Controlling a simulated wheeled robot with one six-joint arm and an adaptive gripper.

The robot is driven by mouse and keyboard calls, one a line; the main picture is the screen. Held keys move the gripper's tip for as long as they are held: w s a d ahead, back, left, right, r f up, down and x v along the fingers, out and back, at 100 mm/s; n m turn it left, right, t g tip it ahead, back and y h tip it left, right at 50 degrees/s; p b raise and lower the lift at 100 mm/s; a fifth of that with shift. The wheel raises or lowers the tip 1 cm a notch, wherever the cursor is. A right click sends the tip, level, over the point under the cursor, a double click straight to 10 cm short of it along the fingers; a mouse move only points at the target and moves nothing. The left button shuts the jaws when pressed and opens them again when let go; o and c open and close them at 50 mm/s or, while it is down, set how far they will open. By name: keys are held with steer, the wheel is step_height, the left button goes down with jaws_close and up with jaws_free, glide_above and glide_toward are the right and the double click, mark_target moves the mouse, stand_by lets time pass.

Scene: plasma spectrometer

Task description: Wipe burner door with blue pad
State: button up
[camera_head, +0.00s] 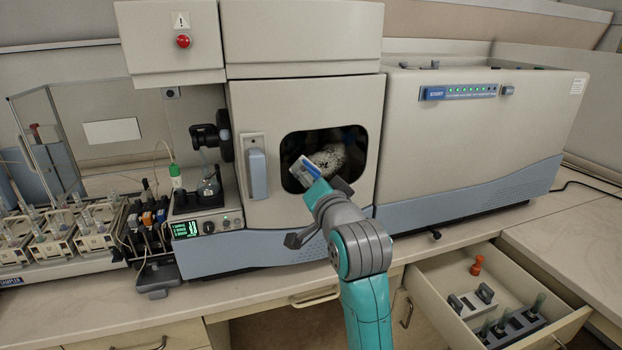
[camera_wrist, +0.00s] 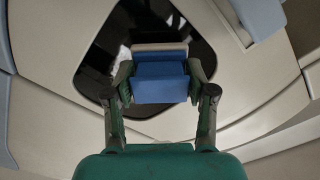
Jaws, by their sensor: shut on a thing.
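The burner door (camera_head: 245,112) is a beige panel on the middle of the instrument, with a dark rounded window (camera_head: 352,140) and a blue-grey handle (camera_head: 257,174) at its left. White smudges with dark specks show on the window (camera_head: 328,158). My gripper (camera_wrist: 160,85) is shut on the blue pad (camera_wrist: 160,84), which has a pale layer on its far side. In the head view the pad (camera_head: 308,172) is in front of the window's lower left part. I cannot tell whether the pad touches the window.
An open drawer (camera_head: 420,291) at the lower right holds an orange piece (camera_head: 477,265) and a dark rack with vials (camera_head: 510,325). Sample racks (camera_head: 60,245) stand at the left. A flask (camera_head: 209,186) is left of the door. Bare worktop shows along the front.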

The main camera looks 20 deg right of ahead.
mark_target(347, 156)
steer(key=shift+w, duration=0.8)
steer(key=shift+s+d, duration=0.1)
steer(key=shift+d, duration=5.3)
steer(key=shift+w+a, duration=0.1)
steer(key=shift+w, duration=0.1)
steer(key=shift+c, duration=1)
steer(key=shift+a, duration=5.35)
steer(key=shift+s+d+r, duration=0.1)
steer(key=shift+r, duration=0.45)
steer(key=shift+d, duration=5.3)
